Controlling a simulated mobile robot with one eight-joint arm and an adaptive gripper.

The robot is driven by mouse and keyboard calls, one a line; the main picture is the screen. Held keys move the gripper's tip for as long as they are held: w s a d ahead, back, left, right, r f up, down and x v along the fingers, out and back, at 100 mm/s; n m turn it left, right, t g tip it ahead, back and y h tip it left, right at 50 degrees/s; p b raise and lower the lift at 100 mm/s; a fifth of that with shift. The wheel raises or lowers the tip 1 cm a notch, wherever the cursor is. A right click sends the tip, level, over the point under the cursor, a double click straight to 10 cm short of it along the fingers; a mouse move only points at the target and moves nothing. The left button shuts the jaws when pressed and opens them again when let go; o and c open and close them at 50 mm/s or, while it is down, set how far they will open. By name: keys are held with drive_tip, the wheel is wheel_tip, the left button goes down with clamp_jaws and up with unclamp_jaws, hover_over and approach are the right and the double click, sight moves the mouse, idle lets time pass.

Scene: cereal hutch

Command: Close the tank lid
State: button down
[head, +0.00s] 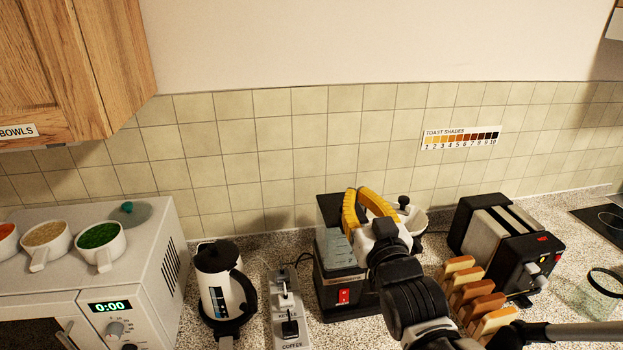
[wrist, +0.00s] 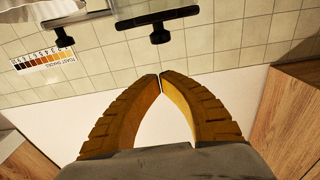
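The coffee maker (head: 340,285) stands on the counter, with a clear water tank (head: 338,248) at its top. A dark, see-through panel, apparently the tank lid (head: 329,208), stands raised at the back of the tank. In the wrist view the lid (wrist: 125,20) shows as a clear panel with a dark edge and a black tab. My gripper (head: 354,192) is above the tank, just right of the raised lid. Its yellow fingertips (wrist: 160,78) meet with nothing between them. Contact with the lid is not visible. My gripper and wrist hide part of the machine.
A white part with a black knob (head: 404,201) sits right of my gripper. A toaster (head: 505,245) and toast rack (head: 478,295) stand farther right. The tiled wall (head: 290,150) rises behind.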

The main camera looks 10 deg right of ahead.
drive_tip(key=shift+s+a+f+t+b, duration=0.1)
drive_tip(key=shift+s+f+t+b, duration=0.15)
drive_tip(key=shift+f, duration=0.2)
drive_tip(key=shift+s+a+f+t+b, duration=0.1)
drive_tip(key=shift+s+f+t+b, duration=0.1)
drive_tip(key=shift+f+b, duration=0.2)
drive_tip(key=shift+t, duration=0.65)
drive_tip(key=shift+s+f+b, duration=0.25)
drive_tip(key=shift+f+b, duration=0.45)
drive_tip(key=shift+b, duration=0.4)
drive_tip(key=shift+s+f+b, duration=0.2)
drive_tip(key=shift+f+b, duration=0.55)
drive_tip(key=shift+b, duration=0.4)
drive_tip(key=shift+s+f+b, duration=0.25)
drive_tip(key=shift+f+b, duration=0.45)
drive_tip(key=shift+b, duration=0.4)
